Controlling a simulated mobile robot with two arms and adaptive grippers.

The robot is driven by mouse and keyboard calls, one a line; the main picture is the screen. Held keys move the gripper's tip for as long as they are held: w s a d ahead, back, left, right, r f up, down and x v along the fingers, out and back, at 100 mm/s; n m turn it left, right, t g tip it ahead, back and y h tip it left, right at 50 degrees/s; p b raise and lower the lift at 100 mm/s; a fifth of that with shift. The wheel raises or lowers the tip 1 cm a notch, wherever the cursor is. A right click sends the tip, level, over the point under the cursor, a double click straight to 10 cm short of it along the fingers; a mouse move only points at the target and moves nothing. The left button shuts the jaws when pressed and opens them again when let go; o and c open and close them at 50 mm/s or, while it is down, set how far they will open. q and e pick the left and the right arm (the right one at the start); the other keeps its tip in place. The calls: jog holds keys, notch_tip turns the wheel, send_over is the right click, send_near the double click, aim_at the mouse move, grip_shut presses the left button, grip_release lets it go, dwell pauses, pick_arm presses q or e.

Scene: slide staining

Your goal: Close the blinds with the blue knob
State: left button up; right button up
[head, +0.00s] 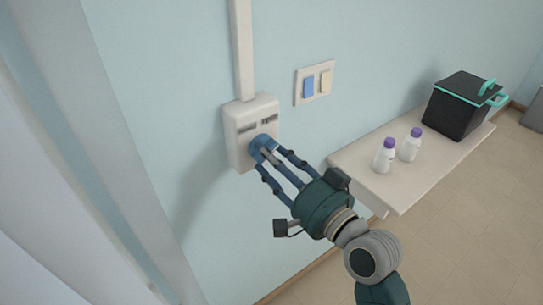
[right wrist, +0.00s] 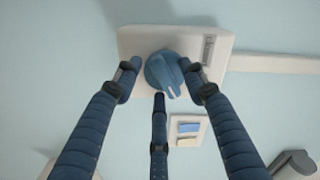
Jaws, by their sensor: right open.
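The blue knob (head: 261,143) sits on the front of a white wall box (head: 237,121). In the right wrist view the knob (right wrist: 160,70) shows a raised grip bar. My right gripper (head: 275,160) is open at the knob. In the right wrist view its three fingers (right wrist: 163,80) stand around the knob, one on each side and one below. I cannot tell whether any fingertip touches it. Pale upright panels (head: 60,150) at the left may be blinds; I cannot tell how far they are closed. My left gripper is not in view.
A wall plate (head: 328,69) with a blue and a cream switch is right of the box. A shelf (head: 360,178) holds two white bottles with purple caps (head: 411,145) and a black container with teal handles (head: 456,112). A white conduit (head: 242,50) runs up from the box.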

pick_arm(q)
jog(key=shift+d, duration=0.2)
pick_arm(e)
grip_shut()
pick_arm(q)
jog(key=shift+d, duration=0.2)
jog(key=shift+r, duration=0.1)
pick_arm(e)
jog(key=shift+n, duration=0.3)
pick_arm(q)
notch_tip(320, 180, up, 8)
jog(key=p, duration=0.8)
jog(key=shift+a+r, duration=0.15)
pick_arm(e)
jog(key=n, duration=2.3)
jog(key=shift+w+d+r, duration=0.25)
jog(key=shift+d+r, duration=0.05)
jog(key=shift+r, duration=0.1)
pick_arm(q)
jog(key=shift+p, duration=0.3)
pick_arm(e)
jog(key=shift+n, duration=0.3)
